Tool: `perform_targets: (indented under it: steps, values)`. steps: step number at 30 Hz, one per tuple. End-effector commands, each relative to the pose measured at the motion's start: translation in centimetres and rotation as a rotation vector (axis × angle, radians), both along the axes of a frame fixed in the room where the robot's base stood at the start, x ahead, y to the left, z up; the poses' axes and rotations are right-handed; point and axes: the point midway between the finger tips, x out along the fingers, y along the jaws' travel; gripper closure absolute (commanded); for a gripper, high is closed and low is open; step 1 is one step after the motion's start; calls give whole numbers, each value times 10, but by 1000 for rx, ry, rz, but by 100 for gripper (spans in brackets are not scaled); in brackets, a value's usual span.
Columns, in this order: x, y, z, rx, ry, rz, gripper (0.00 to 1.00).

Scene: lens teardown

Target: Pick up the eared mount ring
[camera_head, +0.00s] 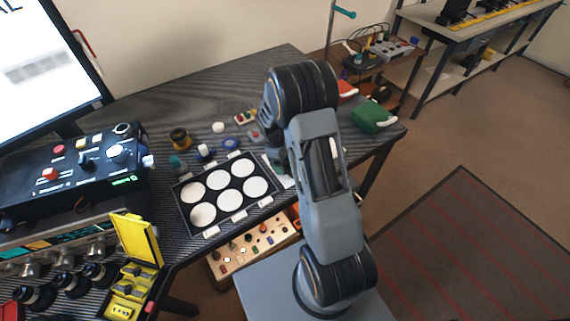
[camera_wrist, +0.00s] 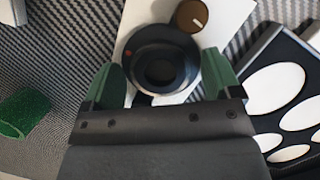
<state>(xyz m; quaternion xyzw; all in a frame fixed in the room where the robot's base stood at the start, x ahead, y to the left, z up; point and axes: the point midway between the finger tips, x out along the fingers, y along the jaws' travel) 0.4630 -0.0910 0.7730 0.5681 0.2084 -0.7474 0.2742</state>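A black mount ring (camera_wrist: 160,42) with a dark round centre and a small red dot on its rim lies on a white sheet (camera_wrist: 143,12) in the wrist view. A small dark ear shows at its lower left edge. My gripper (camera_wrist: 158,62) is open, with one green finger on each side of the ring. The right finger is close to the ring's edge; I cannot tell whether it touches. In the head view my arm hides the ring, and part of the white sheet (camera_head: 284,178) shows beside it.
A brown knob-like part (camera_wrist: 190,16) with a white line sits against the ring's upper right. A black tray with white round pads (camera_wrist: 275,88) stands to the right; it also shows in the head view (camera_head: 182,212). A green object (camera_wrist: 24,112) lies at the left.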

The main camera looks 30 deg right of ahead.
Motion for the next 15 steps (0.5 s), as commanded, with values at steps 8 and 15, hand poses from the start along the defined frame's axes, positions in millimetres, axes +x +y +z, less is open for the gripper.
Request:
perform_targets:
  steps: [8,15]
  values:
    - [0,0,0,0,0,0,42]
    - [0,0,2,0,-1,0,42]
